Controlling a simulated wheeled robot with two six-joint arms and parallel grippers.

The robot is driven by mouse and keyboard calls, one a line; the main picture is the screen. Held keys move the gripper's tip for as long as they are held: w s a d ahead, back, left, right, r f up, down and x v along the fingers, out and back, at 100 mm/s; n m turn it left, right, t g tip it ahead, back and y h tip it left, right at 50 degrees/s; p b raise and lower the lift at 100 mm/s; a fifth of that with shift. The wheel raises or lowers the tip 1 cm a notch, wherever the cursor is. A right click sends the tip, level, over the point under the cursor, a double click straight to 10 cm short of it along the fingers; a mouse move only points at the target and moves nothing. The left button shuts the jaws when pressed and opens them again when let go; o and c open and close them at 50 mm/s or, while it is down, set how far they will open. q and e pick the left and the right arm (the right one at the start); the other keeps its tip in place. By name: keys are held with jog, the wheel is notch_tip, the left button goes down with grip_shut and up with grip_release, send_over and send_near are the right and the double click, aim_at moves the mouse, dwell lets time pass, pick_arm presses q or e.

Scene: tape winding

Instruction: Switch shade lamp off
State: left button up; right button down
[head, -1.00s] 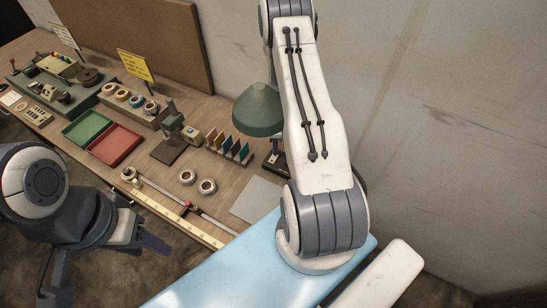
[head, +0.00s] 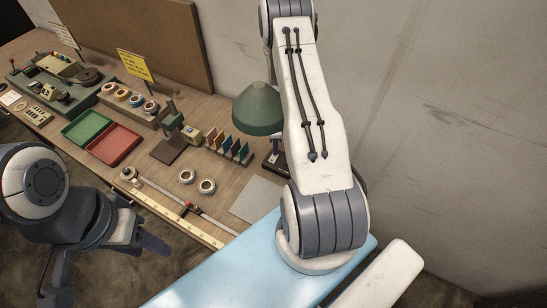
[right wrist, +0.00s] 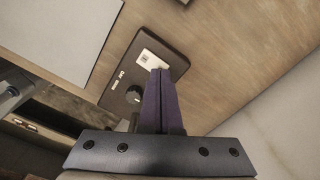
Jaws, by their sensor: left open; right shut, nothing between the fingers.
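The shade lamp (head: 258,108) stands at the right end of the bench, its green shade partly covered by my right arm. I cannot tell whether the lamp is lit. My right gripper (right wrist: 160,72) is shut and empty over the base, its fingertips near the label, with the knob to their left; contact cannot be told. It is hidden in the head view. My left gripper (head: 107,268) is open and empty before the bench.
A grey sheet (head: 257,200) lies beside the lamp. Coloured cards (head: 228,146), tape rolls (head: 207,186), a ruler rail (head: 185,218), and green (head: 87,128) and red trays (head: 114,146) fill the bench leftward. A wall (head: 440,130) stands close behind.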

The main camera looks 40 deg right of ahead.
jog(key=shift+f+b, duration=0.6)
jog(key=shift+f, duration=0.15)
dwell(0.3)
jog(key=shift+r+p, duration=2.45)
jog(key=shift+r, duration=1.15)
jog(key=shift+f, duration=0.1)
jog(key=a+r+n+b, duration=0.3)
jog(key=a+r+n, duration=0.4)
jog(key=a, duration=0.4)
jog(key=a+r+n+b, duration=0.3)
jog(key=a+r+n, duration=0.4)
jog(key=a, duration=0.4)
jog(key=s+a+r+n+b, duration=0.1)
jog(key=s+a+n+b, duration=0.1)
jog(key=s+a+n, duration=0.2)
jog(key=s+a+r+n+b, duration=0.1)
jog(key=s+a+n, duration=0.3)
jog(key=s+n, duration=0.4)
jog(key=s+a+r+n+y+b, duration=0.1)
jog(key=s+a+n, duration=0.3)
jog(key=s, duration=0.5)
jog(key=r+n+b, duration=0.1)
jog(key=n, duration=0.1)
jog(key=shift+r+n+b, duration=0.3)
